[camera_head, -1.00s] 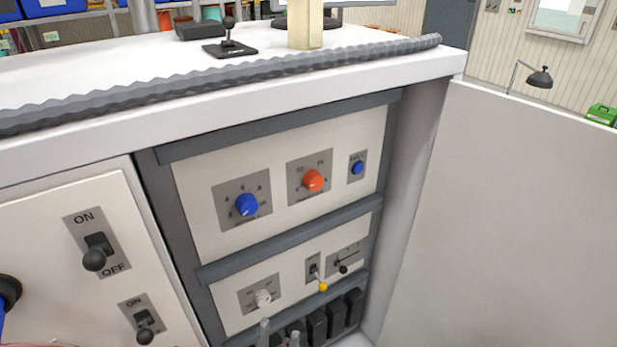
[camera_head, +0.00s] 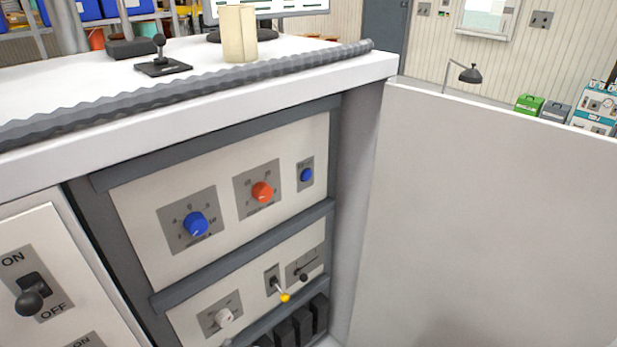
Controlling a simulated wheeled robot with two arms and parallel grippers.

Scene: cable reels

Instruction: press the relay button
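A small blue round button (camera_head: 306,175) sits on a grey plate at the upper right of the cabinet's upper panel (camera_head: 140,215). The lettering above it is too small to read for sure, so I cannot tell whether it is the relay button. Left of it are an orange-red knob (camera_head: 262,192) and a larger blue knob (camera_head: 195,224), each on a grey plate with a scale. Neither of my grippers shows in the head view.
The lower panel holds a white knob (camera_head: 223,318), a yellow-tipped lever (camera_head: 284,297) and a black-knobbed slider (camera_head: 303,277). An open white door (camera_head: 480,220) stands at the right. A ribbed grey hose (camera_head: 200,83) and a joystick (camera_head: 160,60) lie on top.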

